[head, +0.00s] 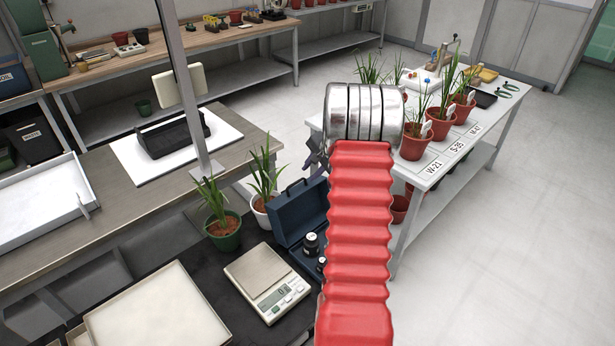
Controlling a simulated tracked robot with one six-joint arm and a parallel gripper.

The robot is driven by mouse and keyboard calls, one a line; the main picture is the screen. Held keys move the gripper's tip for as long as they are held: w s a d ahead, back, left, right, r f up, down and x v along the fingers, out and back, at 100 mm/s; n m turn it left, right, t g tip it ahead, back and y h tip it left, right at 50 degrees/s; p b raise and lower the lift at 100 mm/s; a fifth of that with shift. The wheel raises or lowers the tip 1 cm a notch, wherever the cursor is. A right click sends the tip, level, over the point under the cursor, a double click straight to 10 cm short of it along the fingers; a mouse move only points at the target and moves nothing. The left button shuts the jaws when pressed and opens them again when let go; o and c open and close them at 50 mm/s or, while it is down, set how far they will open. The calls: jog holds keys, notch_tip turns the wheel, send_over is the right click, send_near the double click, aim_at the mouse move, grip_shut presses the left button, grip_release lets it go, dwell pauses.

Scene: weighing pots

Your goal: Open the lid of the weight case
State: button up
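The dark blue weight case (307,264) stands on the black-topped bench in the head view, right of the scale. My red and silver arm covers the right side of the case. Of my gripper (315,158), only a dark part shows at the left edge of the arm, above and behind the lid. The fingertips are hidden, so I cannot tell whether it is open or whether it touches the lid.
A digital scale (267,280) and a cream tray (158,312) sit left of the case. A green-potted plant (224,236) and a white-potted plant (262,205) stand close behind. A metal post (186,90) rises at left. Red pots (415,143) line the white table.

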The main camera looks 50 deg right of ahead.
jog(key=v, duration=0.5)
jog(key=shift+c, duration=0.6)
